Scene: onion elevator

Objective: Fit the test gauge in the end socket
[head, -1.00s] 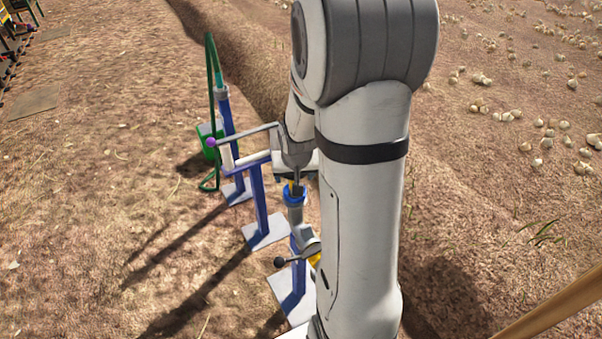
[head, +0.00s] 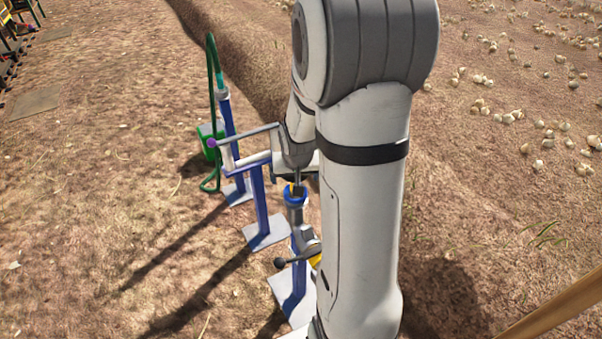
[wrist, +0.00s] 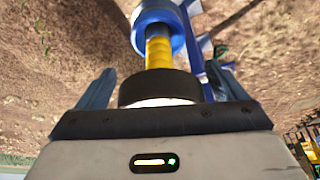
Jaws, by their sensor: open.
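The test gauge (wrist: 160,87) shows in the wrist view as a black round body with a pale face edge and a yellow stem (wrist: 158,52). Its stem points into the blue-collared end socket (wrist: 148,14); how deep it sits I cannot tell. In the head view the blue collar of the socket (head: 295,197) is just below my gripper (head: 299,172), and the gauge is mostly hidden there. My gripper (wrist: 160,75) is open, with one finger on each side of the gauge body and visible gaps between.
A lever with a purple knob (head: 212,143) reaches left from near my gripper. A black-knobbed handle (head: 280,262) is below the socket. Blue stands (head: 262,205) and a green hose (head: 211,60) stand at left. The ground left of them is open.

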